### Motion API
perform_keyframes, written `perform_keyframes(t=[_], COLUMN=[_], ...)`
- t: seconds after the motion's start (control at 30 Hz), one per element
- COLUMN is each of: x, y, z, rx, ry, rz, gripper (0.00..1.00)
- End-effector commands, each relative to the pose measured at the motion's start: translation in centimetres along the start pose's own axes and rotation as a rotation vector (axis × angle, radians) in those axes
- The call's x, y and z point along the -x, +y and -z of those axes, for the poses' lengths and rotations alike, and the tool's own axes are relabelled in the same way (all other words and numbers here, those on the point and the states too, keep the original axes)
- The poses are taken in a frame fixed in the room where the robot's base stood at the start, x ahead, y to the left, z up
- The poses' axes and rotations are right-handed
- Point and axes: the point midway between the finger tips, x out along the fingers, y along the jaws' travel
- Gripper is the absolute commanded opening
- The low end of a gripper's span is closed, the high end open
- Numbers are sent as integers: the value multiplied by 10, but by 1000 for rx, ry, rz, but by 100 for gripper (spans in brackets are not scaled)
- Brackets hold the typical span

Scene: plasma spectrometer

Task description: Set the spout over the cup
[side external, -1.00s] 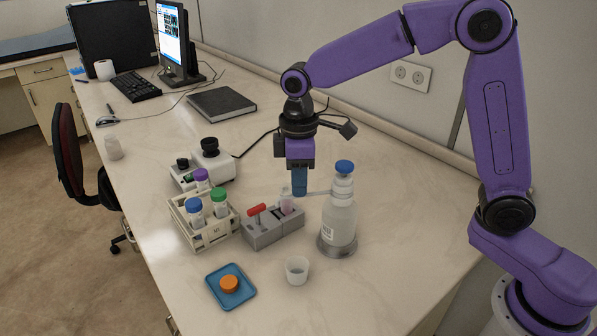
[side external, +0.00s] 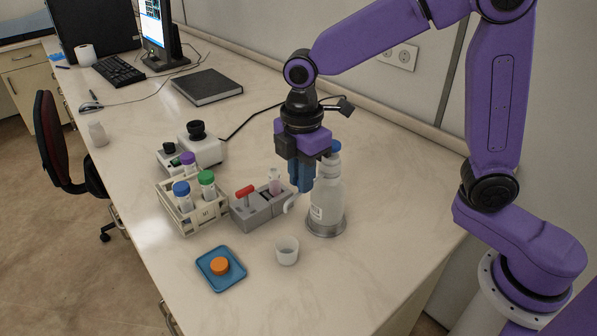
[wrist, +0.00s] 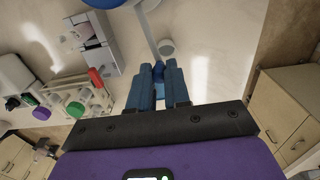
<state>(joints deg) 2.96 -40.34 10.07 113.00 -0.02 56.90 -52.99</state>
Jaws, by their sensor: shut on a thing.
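The dispenser bottle (side external: 327,205) stands upright on a grey round base, with its blue cap (side external: 335,147) partly behind my gripper. Its white spout (side external: 289,204) reaches to the front left, and its bent tip shows below my fingers. My gripper (side external: 302,187) is shut on the spout. The white cup (side external: 286,251) stands upright on the bench, lower in the picture than the spout tip. I cannot tell whether the tip is exactly above the cup.
A grey block (side external: 258,211) with a red-handled piece and a small tube stands left of the bottle. Further left is a tube rack (side external: 187,222). A blue dish (side external: 221,270) with an orange cap lies at the front left. Bench right of the cup is clear.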

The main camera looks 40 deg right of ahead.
Motion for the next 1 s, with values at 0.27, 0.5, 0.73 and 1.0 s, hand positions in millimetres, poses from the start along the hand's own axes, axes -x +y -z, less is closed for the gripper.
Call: perform_keyframes(t=[0.27, 0.5, 0.73, 1.0], x=[1, 1, 1, 16], y=[-1, -2, -1, 0], z=[1, 1, 0, 1], rx=[12, 11, 10, 8], ry=[3, 2, 1, 3], rz=[-1, 0, 0, -3], gripper=[0, 40, 43, 43])
